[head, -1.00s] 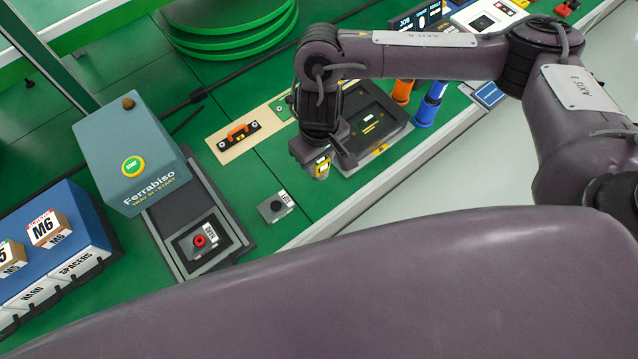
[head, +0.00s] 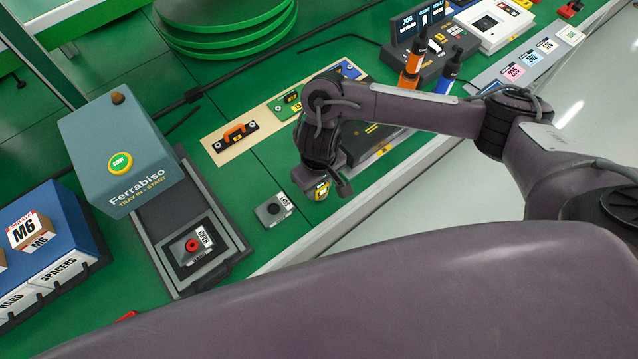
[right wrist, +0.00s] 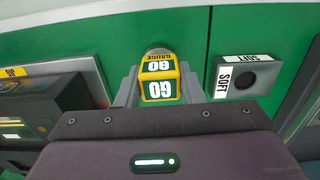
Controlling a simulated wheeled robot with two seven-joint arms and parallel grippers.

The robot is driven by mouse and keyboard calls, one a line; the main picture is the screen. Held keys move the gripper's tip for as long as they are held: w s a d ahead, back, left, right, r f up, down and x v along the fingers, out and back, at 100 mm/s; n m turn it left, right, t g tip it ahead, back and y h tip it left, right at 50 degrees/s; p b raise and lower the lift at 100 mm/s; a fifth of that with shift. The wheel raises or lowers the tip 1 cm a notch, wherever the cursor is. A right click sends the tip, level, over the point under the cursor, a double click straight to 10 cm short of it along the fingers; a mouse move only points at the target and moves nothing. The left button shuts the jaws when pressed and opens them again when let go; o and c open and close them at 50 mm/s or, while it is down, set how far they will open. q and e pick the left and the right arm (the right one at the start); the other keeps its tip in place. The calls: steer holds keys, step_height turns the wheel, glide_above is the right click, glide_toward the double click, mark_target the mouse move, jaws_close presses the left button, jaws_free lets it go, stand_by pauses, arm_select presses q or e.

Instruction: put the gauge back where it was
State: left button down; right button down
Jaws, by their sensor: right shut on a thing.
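The gauge (head: 321,189) is a small yellow and green block marked GO GAUGE in the right wrist view (right wrist: 159,82). A cream board (head: 213,146) lies left of the gripper with an orange-handled piece (head: 235,136), a green piece (head: 290,101) and a blue piece (head: 347,70). My left gripper is not in view.
The HARD block (head: 189,247) sits in a dark slide by the Ferrabiso box (head: 120,150).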

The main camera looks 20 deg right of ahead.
steer(key=c, duration=1)
jaws_free()
steer(key=shift+f, duration=0.1)
steer(key=shift+o, duration=0.2)
step_height(320, 180, up, 12)
steer(key=p, duration=0.4)
steer(key=shift+p, duration=0.3)
steer(key=shift+s, duration=0.1)
